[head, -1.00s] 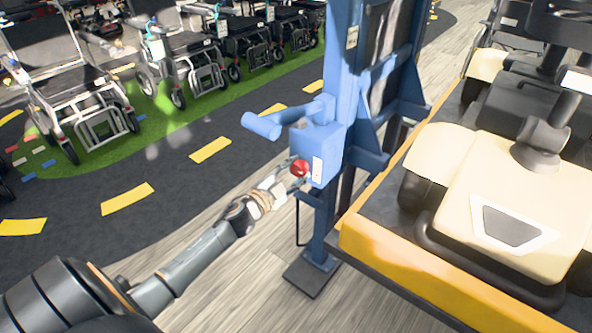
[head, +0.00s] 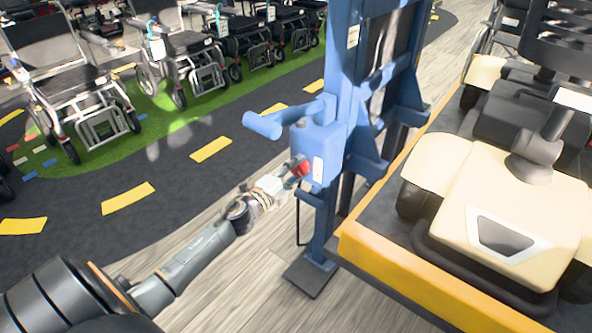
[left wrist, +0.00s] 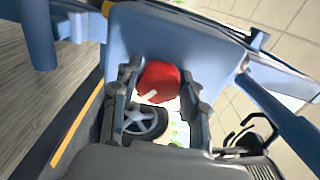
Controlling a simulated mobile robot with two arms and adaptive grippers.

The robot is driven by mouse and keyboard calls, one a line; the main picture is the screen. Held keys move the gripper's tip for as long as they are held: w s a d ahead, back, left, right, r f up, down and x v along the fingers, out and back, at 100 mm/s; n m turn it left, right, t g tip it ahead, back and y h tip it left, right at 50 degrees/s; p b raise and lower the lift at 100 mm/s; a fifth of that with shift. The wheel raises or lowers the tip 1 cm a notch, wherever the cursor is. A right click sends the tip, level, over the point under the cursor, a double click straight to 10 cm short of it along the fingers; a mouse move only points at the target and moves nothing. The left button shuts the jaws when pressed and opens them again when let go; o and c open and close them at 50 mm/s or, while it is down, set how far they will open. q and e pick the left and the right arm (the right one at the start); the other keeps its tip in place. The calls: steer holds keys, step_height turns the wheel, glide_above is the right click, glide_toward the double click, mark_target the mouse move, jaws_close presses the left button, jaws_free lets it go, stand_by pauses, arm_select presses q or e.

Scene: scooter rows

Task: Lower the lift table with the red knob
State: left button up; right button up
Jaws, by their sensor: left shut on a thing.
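The red knob (head: 301,168) sits on the side of a blue box (head: 318,145) on the lift's blue column. In the left wrist view the red knob (left wrist: 158,82) lies between my fingers, with a white mark on its face. My left gripper (head: 290,175) is shut on the knob; it also shows in the left wrist view (left wrist: 160,95). The lift table (head: 430,268), a platform with a yellow edge, carries a cream scooter (head: 505,215). My right gripper is not in view.
A blue handle (head: 263,125) sticks out left of the box, above my left gripper. Several wheelchairs (head: 75,85) stand on a green strip at the back left. The dark lane (head: 185,175) with yellow dashes is clear.

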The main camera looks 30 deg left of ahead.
arm_select(q)
steer(key=shift+m, duration=0.3)
steer(key=o, duration=1.2)
steer(key=shift+c, duration=0.2)
steer(key=s, duration=1.2)
steer(key=shift+a, duration=0.45)
